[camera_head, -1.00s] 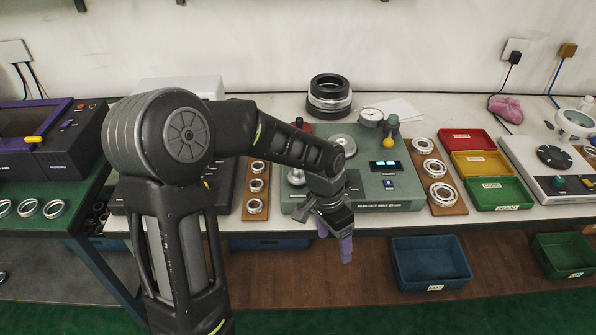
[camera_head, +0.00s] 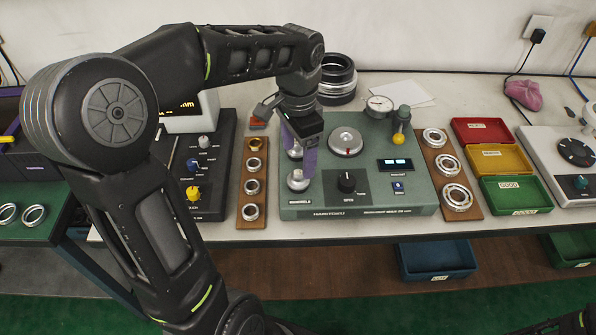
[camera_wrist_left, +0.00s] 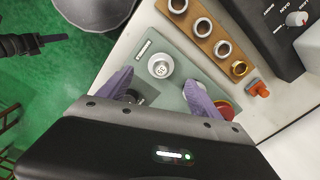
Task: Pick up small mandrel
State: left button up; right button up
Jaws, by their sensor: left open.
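Two silver mandrels stand at the left of the green machine (camera_head: 420,205). The front mandrel (camera_head: 298,181) is beside the MANDRELS label, and in the left wrist view this mandrel (camera_wrist_left: 160,66) shows whole. The rear mandrel (camera_head: 293,152) is partly hidden by my gripper; in the wrist view a purple finger covers part of it. I cannot tell for sure which is the small one. My left gripper (camera_head: 299,158), with purple fingers, points down over the mandrels, open and empty. A dark part at the bottom right looks like my right arm; its jaws cannot be made out.
The machine also carries a round silver spindle (camera_head: 345,140), a black knob (camera_head: 347,182) and a dial gauge (camera_head: 379,104). Wooden ring boards stand left (camera_head: 240,220) and right (camera_head: 470,212) of it. Red, yellow and green trays (camera_head: 520,209) lie further right.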

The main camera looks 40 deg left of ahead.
aim_at(298, 172)
pick_arm(q)
jog(key=shift+f, duration=1.35)
jog(key=shift+f, duration=0.1)
notch_tip(298, 172, down, 5)
jog(key=shift+w+a+f+p, duration=0.1)
jog(key=shift+p, duration=0.4)
jog(key=shift+c, duration=0.4)
grip_shut()
